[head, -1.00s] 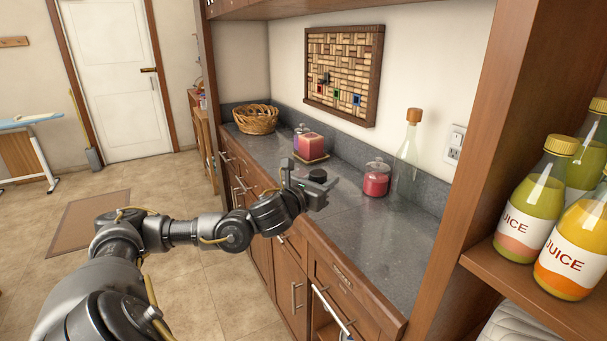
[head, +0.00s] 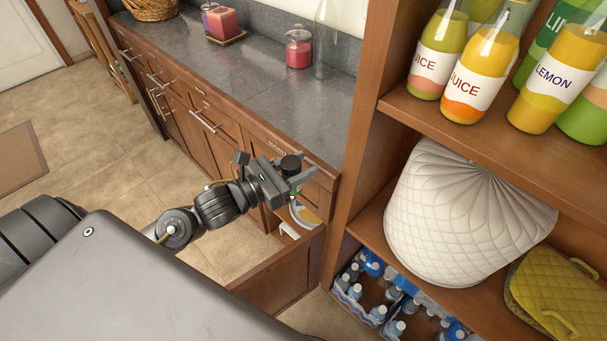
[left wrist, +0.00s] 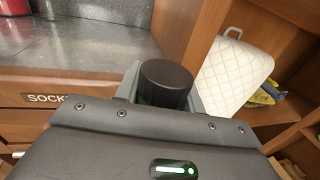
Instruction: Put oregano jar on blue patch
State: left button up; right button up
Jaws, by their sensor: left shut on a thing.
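My left gripper (head: 294,172) is shut on a jar with a black lid (head: 290,162), held upright near the front edge of the counter's right end. In the left wrist view the black lid (left wrist: 165,84) shows between the fingers. A sliver of green shows under it; the label and most of the jar's body are hidden, so I cannot read that it is oregano. I see no blue patch in either view. My right gripper is not in view.
The grey counter (head: 225,80) holds a red jar (head: 298,50), a clear bottle (head: 326,38) and a candle (head: 220,22). A wooden shelf unit (head: 350,130) at right holds juice bottles (head: 486,62), a white quilted cover (head: 455,215) and packed water bottles (head: 372,265).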

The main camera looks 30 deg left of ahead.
aim_at(309, 214)
jog(key=k, duration=0.5)
jog(key=z, duration=2.4)
jog(key=k, duration=1.3)
jog(key=u, duration=1.2)
